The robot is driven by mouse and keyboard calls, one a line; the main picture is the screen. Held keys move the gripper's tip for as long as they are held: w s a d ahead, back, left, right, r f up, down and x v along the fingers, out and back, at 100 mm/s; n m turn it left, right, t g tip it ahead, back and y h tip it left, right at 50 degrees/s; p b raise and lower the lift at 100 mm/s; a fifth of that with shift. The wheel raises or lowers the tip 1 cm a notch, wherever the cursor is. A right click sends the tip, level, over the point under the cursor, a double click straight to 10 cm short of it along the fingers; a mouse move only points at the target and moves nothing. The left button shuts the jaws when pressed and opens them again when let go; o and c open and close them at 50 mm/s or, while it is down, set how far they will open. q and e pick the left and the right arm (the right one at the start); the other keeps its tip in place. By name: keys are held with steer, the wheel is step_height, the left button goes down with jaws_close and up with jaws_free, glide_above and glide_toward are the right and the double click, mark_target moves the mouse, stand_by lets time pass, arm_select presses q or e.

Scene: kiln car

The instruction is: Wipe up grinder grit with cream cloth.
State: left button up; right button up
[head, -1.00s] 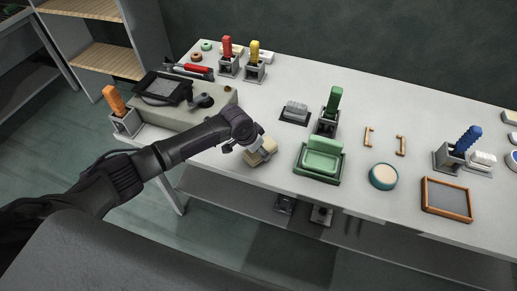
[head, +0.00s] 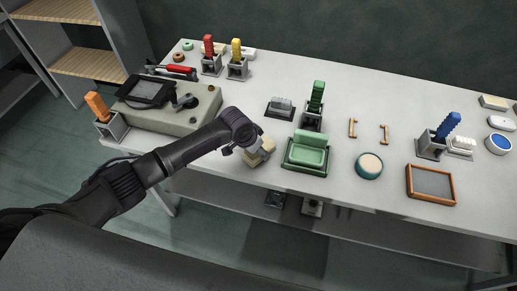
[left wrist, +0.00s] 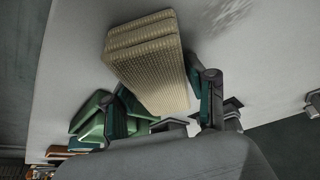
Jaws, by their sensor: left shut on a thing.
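My left gripper (head: 250,150) is shut on the folded cream cloth (head: 262,150) at the front edge of the bench, left of the green tray. In the left wrist view the thick, ribbed cloth (left wrist: 150,60) sits between the fingers of the gripper (left wrist: 165,105). A faint dark grey smear (left wrist: 225,15) on the bench top, beyond the cloth, looks like grit. I cannot tell whether the cloth touches the bench. No grit is clear in the head view. My right gripper is not in view.
The long grey bench (head: 350,100) holds a beige block with a black tool (head: 150,92), a green tray (head: 306,152), a round pot (head: 369,166), a wood-framed tray (head: 431,185) and several brush holders. Bare bench lies behind the gripper, left of the grey brush (head: 280,107).

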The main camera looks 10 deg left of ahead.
mark_target(241, 150)
arm_select(q)
steer(key=a, duration=0.4)
steer(key=shift+p, duration=0.35)
steer(key=shift+a, duration=0.15)
steer(key=shift+w+a, duration=0.15)
steer(key=shift+a, duration=2.1)
steer(key=shift+w+d+p, duration=0.1)
steer(key=shift+d+p, duration=0.35)
steer(key=shift+d, duration=1.9)
